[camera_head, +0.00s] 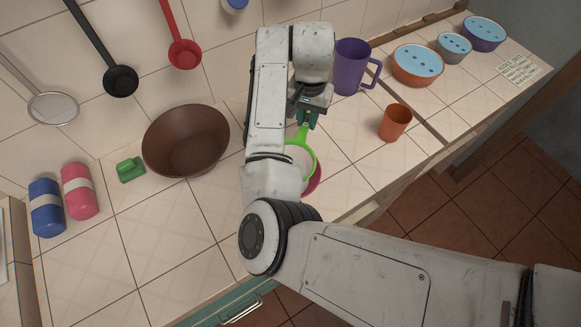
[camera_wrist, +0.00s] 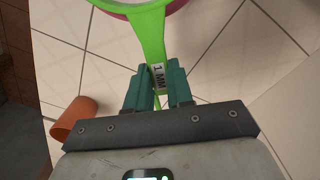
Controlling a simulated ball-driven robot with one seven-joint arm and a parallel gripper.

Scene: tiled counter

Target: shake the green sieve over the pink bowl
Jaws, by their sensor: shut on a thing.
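The green sieve (camera_head: 311,148) is held by its handle in my gripper (camera_head: 307,118), with its round mesh end over the pink bowl (camera_head: 316,181). In the wrist view my gripper (camera_wrist: 160,90) is shut on the sieve's green handle (camera_wrist: 150,38), which carries a label reading "1 MM". The pink bowl's edge (camera_wrist: 172,6) shows at the top of that view, behind the sieve's rim. My arm and the sieve hide most of the bowl, and I cannot tell what is in it.
A brown bowl (camera_head: 187,142) and a green block-like item (camera_head: 130,170) stand left. A purple mug (camera_head: 349,67) and an orange cup (camera_head: 395,122) stand right; the cup also shows in the wrist view (camera_wrist: 75,119). Lidded bowls (camera_head: 418,66) sit farther right. The front-left tiles are clear.

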